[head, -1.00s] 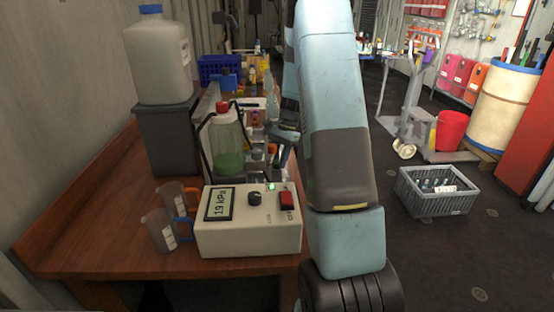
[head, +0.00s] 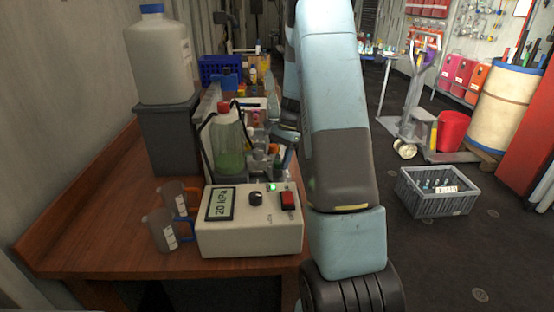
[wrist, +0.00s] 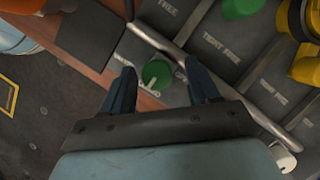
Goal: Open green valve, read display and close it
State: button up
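The green valve (wrist: 156,74) shows in the wrist view as a small round green knob with a pale line across it, on a dark grey panel. My gripper (wrist: 160,67) is open around it, one finger on each side, with gaps left between the fingers and the knob. The display (head: 220,204) is on a cream box (head: 250,238) at the front of the bench in the head view and reads 20 kPa. In the head view my arm covers much of the bench's right side, and I cannot make out the valve there.
A bottle with green liquid (head: 229,145) stands behind the box, and two small jugs (head: 160,232) stand left of it. A large white canister (head: 160,58) sits on a grey block. A grey crate (head: 435,192) is on the floor. Yellow parts (wrist: 305,68) are at the wrist view's right.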

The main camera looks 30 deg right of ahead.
jog(key=shift+d+r, duration=0.1)
jog(key=v, duration=1.3)
jog(key=shift+r, duration=0.25)
